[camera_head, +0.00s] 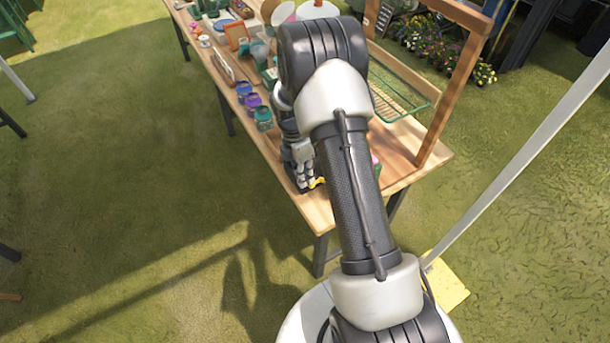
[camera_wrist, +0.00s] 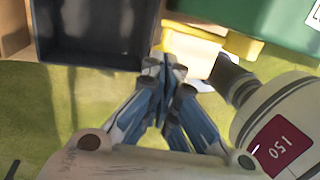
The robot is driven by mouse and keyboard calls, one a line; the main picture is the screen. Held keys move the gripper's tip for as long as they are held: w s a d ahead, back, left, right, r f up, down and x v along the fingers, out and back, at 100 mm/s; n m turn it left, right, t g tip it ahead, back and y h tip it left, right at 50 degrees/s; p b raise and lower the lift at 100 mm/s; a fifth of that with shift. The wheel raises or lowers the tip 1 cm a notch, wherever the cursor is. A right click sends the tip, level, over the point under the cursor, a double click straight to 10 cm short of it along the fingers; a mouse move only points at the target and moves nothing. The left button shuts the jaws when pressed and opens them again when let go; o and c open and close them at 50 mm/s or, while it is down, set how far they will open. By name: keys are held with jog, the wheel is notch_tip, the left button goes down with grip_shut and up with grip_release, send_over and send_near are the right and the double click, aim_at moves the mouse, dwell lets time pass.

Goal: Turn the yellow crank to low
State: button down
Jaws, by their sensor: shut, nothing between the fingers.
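The yellow crank shows in the head view as a small yellow piece (camera_head: 317,182) beside my gripper (camera_head: 304,182), near the table's front end. My arm hides most of what lies around it. In the wrist view, yellow parts (camera_wrist: 243,45) show along the edge of a green body, just beyond my gripper (camera_wrist: 163,66). The fingers are shut together and empty. Their tips are close to the yellow parts; I cannot tell whether they touch. The crank's setting and any low mark cannot be read.
The wooden table (camera_head: 317,208) holds several small jars (camera_head: 263,118) left of my arm. A wooden frame (camera_head: 452,88) with a green wire rack (camera_head: 400,95) stands at the right. In the wrist view, a dark box (camera_wrist: 90,30) lies left of the fingers and a green body (camera_wrist: 275,20) right.

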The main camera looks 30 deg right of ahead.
jog(key=shift+f+g+p, duration=0.4)
jog(key=shift+f+g, duration=0.05)
jog(key=shift+g, duration=0.35)
jog(key=shift+s+f+g, duration=0.1)
jog(key=shift+f+g, duration=0.6)
jog(key=shift+g, duration=0.1)
jog(key=shift+s+f+g+b, duration=0.2)
jog(key=shift+f+g+b, duration=0.3)
jog(key=shift+b, duration=0.4)
jog(key=shift+s+r+g, duration=0.1)
jog(key=shift+r+g, duration=0.05)
jog(key=shift+g, duration=0.25)
jog(key=shift+r, duration=0.2)
